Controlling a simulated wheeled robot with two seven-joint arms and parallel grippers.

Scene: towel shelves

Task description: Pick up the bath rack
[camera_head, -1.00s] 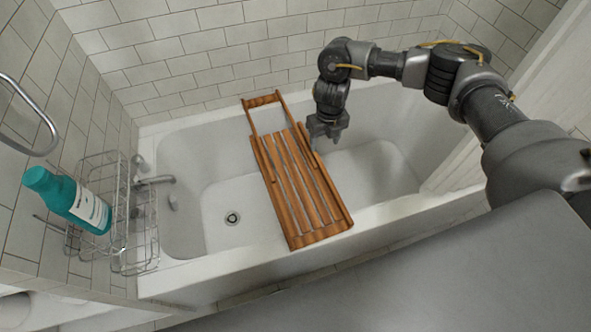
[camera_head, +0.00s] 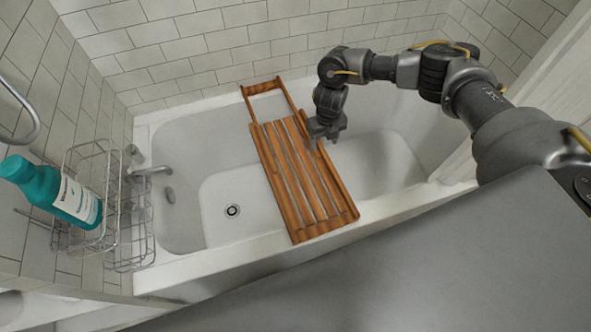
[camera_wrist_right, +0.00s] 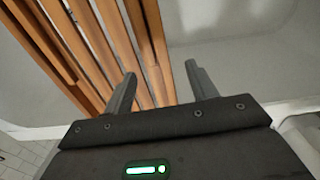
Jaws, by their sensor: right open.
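The bath rack (camera_head: 290,175) is a slatted wooden tray with a handle-like frame at its far end. It lies across the white bathtub from rim to rim. My right gripper (camera_head: 326,136) is at the right long edge of the rack, near its upper half. In the right wrist view the two fingers (camera_wrist_right: 160,82) are spread apart, and the rack's side rail (camera_wrist_right: 157,50) shows between and beyond them. I cannot tell whether the fingers touch the rail. My left gripper is not in view.
The bathtub (camera_head: 215,270) stands against tiled walls. A wire caddy (camera_head: 125,225) holding a teal bottle (camera_head: 55,190) hangs at the left near the faucet (camera_head: 150,171). The tub is open left and right of the rack.

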